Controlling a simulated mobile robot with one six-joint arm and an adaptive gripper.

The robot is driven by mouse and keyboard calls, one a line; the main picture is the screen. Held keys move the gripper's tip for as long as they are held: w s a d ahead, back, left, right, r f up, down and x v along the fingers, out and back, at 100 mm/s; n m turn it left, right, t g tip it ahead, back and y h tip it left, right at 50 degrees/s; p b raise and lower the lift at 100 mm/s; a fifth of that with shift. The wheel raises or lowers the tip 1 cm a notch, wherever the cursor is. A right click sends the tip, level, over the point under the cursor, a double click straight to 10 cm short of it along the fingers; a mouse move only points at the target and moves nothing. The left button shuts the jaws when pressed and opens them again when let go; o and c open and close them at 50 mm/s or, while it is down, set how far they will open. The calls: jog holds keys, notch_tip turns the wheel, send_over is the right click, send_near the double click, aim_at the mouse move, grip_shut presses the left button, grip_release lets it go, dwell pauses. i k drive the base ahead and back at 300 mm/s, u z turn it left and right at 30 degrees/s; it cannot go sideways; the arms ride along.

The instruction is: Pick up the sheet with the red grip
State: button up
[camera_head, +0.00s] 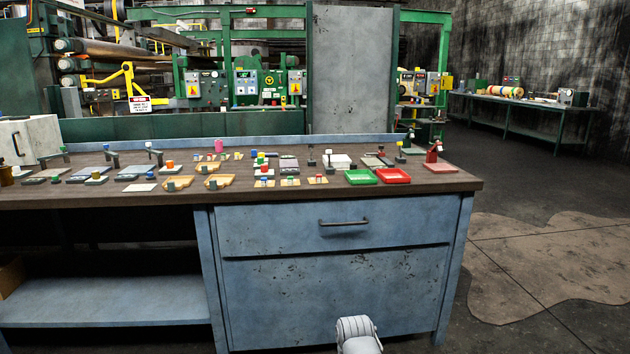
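Several small flat sheets and plates with coloured grips lie on the brown worktop (330,190), too small to make out well. A small piece with a red-and-white grip (264,169) lies near the middle. A red upright piece (433,155) stands at the right end on a flat reddish plate (440,168). A plate with an orange grip (169,167) lies to the left. I cannot tell for sure which is the sheet with the red grip. My gripper is not in view; only a pale ribbed part, likely of my arm, shows at the bottom, below the worktop.
A green tray (361,177) and a red tray (393,175) sit near the worktop's front edge. Tan pieces (178,183) lie left of the middle. Below is a blue drawer cabinet (335,290). A green workbench (520,105) stands far right; floor is open there.

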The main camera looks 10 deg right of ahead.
aim_at(318, 180)
jog(key=u, duration=0.05)
jog(key=i, duration=0.95)
jog(key=z, duration=0.1)
